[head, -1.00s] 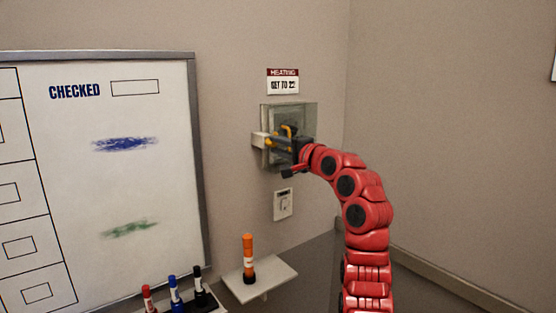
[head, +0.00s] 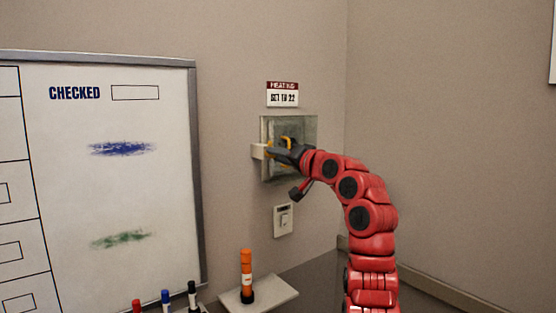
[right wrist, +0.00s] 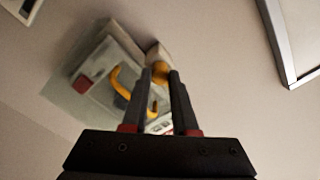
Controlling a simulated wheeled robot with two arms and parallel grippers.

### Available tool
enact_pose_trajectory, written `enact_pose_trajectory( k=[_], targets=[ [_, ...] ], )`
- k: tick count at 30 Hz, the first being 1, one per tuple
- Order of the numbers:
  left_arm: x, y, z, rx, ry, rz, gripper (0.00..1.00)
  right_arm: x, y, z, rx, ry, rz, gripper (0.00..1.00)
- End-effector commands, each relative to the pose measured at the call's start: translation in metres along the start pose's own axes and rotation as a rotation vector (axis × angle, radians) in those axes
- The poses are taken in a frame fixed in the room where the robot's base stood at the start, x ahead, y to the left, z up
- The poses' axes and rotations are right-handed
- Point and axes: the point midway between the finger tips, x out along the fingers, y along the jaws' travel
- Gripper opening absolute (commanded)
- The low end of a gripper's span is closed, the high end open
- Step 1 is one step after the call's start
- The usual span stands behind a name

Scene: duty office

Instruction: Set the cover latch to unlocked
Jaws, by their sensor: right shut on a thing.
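A clear glassy cover (head: 306,126) stands on the wall under the heating sign, with a yellow handle (head: 287,142) on it. At the cover's left edge is a pale latch block (head: 258,151) with a yellow latch knob (right wrist: 159,70). My right gripper (head: 269,153) is at this left edge. In the right wrist view my right gripper (right wrist: 160,78) is shut on the latch knob, between its fingertips. The curved yellow handle (right wrist: 120,84) is beside the fingers, apart from the grip. The latch's exact setting is hard to read. My left gripper is not in view.
The heating sign (head: 282,94) is above the cover and a wall switch (head: 284,220) below. A small shelf (head: 275,292) holds an orange marker (head: 246,276). A whiteboard (head: 120,195) is at left, with several markers at its foot.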

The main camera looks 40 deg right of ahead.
Motion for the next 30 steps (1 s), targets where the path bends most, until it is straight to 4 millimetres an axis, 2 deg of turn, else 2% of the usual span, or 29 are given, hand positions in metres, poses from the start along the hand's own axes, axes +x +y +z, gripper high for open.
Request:
enact_pose_trajectory(
  k=[14, 15, 20, 30],
  targets=[
    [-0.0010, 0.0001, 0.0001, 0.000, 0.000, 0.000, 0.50, 0.0001, 0.0005, 0.0001, -0.015, 0.000, 0.001, 0.00],
    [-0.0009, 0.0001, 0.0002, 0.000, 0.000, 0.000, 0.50, 0.0001, 0.0004, 0.0001, -0.015, 0.000, 0.001, 0.29],
    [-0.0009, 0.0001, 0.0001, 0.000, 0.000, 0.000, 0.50, 0.0000, 0.0004, -0.0001, -0.015, 0.000, 0.001, 0.57],
    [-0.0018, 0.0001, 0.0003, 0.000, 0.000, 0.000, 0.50, -0.0028, 0.0006, -0.0004, -0.015, 0.002, 0.000, 0.57]
  ],
)
